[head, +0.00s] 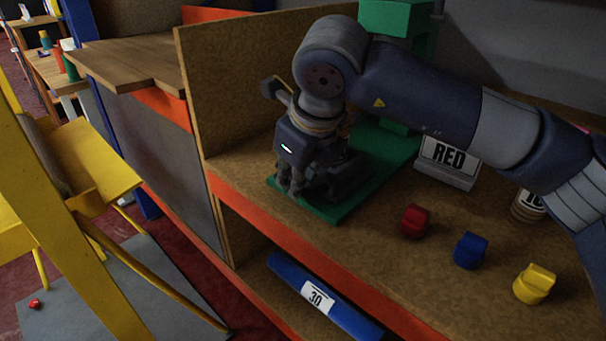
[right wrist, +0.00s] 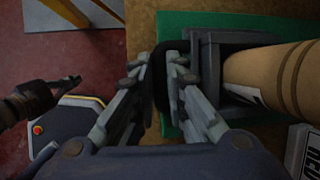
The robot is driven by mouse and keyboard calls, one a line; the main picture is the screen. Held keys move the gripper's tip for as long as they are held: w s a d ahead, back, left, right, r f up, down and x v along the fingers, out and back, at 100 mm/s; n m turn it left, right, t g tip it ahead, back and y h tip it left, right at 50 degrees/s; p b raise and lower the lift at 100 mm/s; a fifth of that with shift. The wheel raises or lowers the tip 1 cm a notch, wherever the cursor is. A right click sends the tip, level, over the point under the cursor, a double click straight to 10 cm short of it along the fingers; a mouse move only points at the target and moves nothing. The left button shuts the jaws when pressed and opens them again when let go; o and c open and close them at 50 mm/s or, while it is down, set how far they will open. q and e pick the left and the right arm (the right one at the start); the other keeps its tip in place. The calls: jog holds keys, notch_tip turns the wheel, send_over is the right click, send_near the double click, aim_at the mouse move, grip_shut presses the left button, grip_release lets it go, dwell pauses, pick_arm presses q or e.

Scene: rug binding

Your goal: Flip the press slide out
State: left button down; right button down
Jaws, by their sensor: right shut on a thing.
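The green press (head: 393,40) stands on the bench with its flat green base (head: 345,212) reaching toward the front edge. The dark grey press slide (head: 345,178) is low on this base, partly hidden by my arm. My right gripper (head: 291,188) is down at the slide's front end. In the right wrist view, its fingers (right wrist: 168,80) are shut on a black upright part, apparently the slide's handle. The grey frame of the slide (right wrist: 208,75) is just right of the fingers. A dark claw-like part, apparently my left gripper (right wrist: 65,88), shows at left, its jaw state unclear.
Red (head: 415,222), blue (head: 470,250) and yellow (head: 534,284) blocks stand on the bench at right. A RED sign (head: 448,160) stands behind them. A wooden panel (head: 240,90) rises left of the press. A banded tan cylinder (right wrist: 275,78) shows over the slide in the wrist view.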

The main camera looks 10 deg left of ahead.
jog(key=shift+s+a, duration=0.15)
jog(key=shift+s, duration=0.05)
jog(key=c, duration=1.6)
grip_release()
jog(key=shift+s, duration=0.1)
jog(key=shift+a, duration=0.1)
jog(key=shift+r, duration=0.3)
jog(key=v, duration=1.1)
jog(key=shift+r, duration=0.2)
jog(key=shift+s, duration=0.1)
